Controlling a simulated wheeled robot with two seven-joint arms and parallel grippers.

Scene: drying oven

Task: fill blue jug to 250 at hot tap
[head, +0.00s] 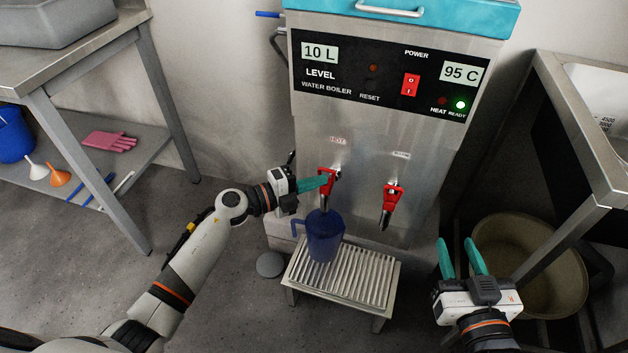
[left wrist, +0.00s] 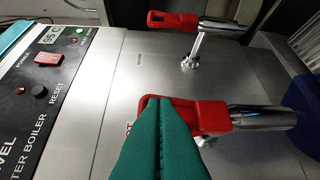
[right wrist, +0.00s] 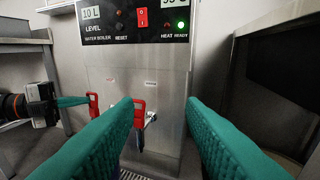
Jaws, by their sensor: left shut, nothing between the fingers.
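The blue jug (head: 325,238) stands upright on the slatted stand (head: 375,275), below the spout of the hot tap (head: 326,187). Its handle points left. Its level marks and any water in it cannot be made out. My left gripper (head: 328,180) is shut and empty, its teal fingertips at the red lever of the hot tap. In the left wrist view, the fingertips overlap the red lever (left wrist: 185,108); whether they press on it I cannot tell. My right gripper (head: 460,246) is open and empty, in front of the boiler at the lower right.
The water boiler (head: 365,150) shows 10 L and 95 C, with the green ready light lit. A second red tap (head: 390,200) is to the right. A round bin (head: 540,270) stands under the right-hand counter. A shelf (head: 150,150) at left holds a blue bucket, funnels and pink gloves.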

